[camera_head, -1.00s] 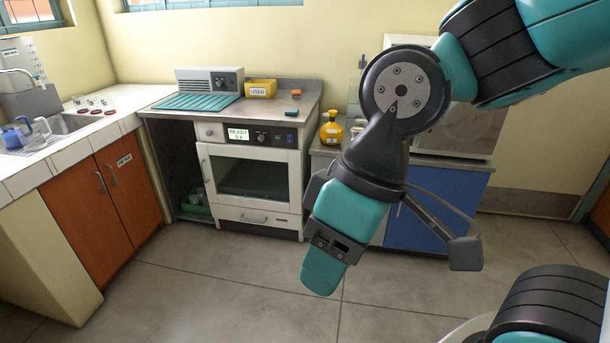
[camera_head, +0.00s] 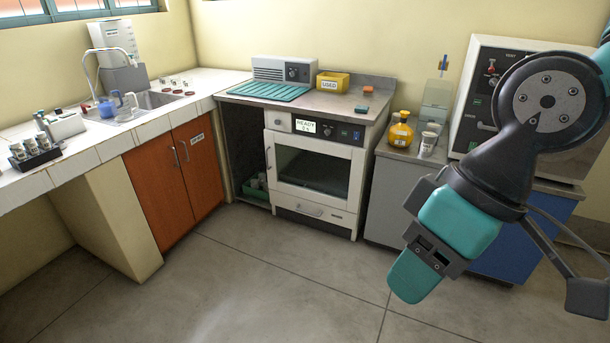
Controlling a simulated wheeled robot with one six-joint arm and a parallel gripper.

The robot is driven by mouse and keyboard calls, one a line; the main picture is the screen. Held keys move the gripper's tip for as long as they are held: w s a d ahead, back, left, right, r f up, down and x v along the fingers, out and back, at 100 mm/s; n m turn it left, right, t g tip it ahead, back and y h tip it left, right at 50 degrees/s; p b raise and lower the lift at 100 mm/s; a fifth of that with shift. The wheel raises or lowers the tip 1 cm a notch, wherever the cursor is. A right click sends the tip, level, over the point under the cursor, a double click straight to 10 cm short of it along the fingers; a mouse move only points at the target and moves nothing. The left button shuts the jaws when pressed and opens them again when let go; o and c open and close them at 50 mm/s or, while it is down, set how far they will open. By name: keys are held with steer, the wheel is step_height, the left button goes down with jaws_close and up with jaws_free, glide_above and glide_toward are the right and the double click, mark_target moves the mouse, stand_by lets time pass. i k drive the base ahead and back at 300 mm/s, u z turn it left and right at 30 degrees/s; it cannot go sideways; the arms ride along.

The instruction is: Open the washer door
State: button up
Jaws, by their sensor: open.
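The washer (camera_head: 338,200) is a white front-loading unit under the grey counter, with a lit READY display (camera_head: 305,126). Its door (camera_head: 354,172) has a dark window and looks shut. My gripper (camera_head: 414,280) is at the lower right of the picture, pointing down and in front of the cabinets, to the right of the washer. It is open and seems empty. It is apart from the door and handle. The fingers are seen nearly edge-on, so the gap is hard to see.
An open bay with a green bin (camera_head: 256,190) is left of the washer. An orange cabinet (camera_head: 160,190) and sink (camera_head: 160,99) stand further left. A grey cabinet (camera_head: 390,205) is on the right. The floor (camera_head: 260,270) before the washer is clear.

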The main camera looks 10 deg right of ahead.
mark_target(357, 155)
steer(key=u, duration=0.1)
steer(key=i, duration=1.15)
steer(key=u, duration=0.4)
steer(key=i, duration=1.7)
steer(key=u, duration=0.1)
